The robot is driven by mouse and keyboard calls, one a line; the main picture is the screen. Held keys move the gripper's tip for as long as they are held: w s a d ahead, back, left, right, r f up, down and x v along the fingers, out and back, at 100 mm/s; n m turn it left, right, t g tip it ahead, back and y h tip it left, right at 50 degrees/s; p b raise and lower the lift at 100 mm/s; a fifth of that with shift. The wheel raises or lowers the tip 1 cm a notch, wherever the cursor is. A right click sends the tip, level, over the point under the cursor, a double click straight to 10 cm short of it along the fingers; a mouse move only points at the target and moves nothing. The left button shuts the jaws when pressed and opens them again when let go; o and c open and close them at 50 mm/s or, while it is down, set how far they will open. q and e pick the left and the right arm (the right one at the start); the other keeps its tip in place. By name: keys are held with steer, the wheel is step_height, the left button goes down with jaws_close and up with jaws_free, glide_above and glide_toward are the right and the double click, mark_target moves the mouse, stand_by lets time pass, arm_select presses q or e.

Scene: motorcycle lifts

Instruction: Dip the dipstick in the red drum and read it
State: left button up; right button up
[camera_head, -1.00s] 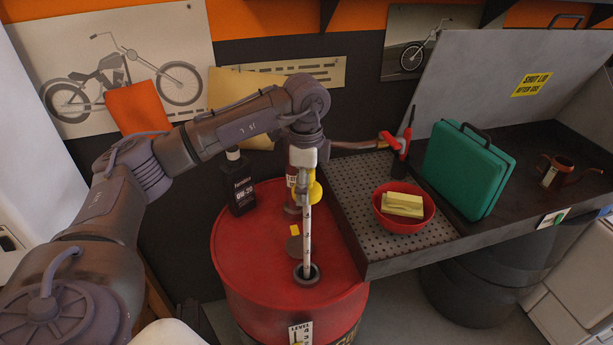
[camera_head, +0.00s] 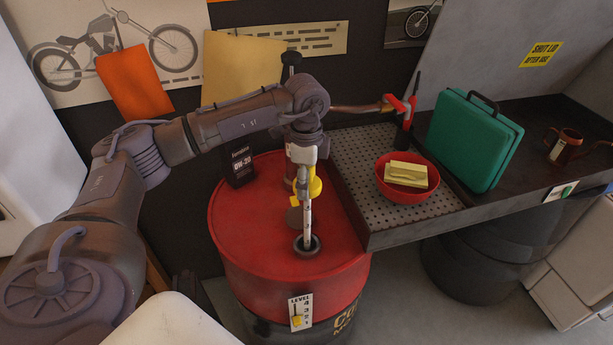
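The red drum (camera_head: 250,225) stands in the middle with a dark-rimmed opening (camera_head: 307,246) in its lid. My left gripper (camera_head: 306,165) is above the opening, its fingers seen from behind and partly hidden. It appears shut on the yellow handle (camera_head: 315,187) of the dipstick. The pale, marked dipstick shaft (camera_head: 307,220) runs down nearly upright into the opening; its lower end is hidden inside the drum. A white level scale (camera_head: 301,308) with numbers and a yellow marker (camera_head: 297,321) is on the drum's front. My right gripper is out of view.
A black oil bottle (camera_head: 240,165) stands on the drum's back left. A brown disc (camera_head: 293,216) lies behind the opening. On the metal bench (camera_head: 400,234) at right are a red bowl (camera_head: 405,191) with yellow pads (camera_head: 406,175), a green case (camera_head: 470,140) and a copper can (camera_head: 565,147).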

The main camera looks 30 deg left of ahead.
arm_select(q)
steer(key=b, duration=0.5)
glide_above(307, 237)
steer(key=f, duration=0.7)
steer(key=shift+w+a+f, duration=0.15)
steer(key=shift+w+a, duration=0.2)
steer(key=shift+f+b, duration=4.6)
steer(key=shift+f, duration=2.65)
steer(key=shift+r, duration=0.15)
step_height(307, 237, up, 28)
steer(key=p, duration=1.9)
steer(key=shift+p, duration=0.3)
step_height(307, 237, up, 8)
steer(key=shift+r, duration=0.15)
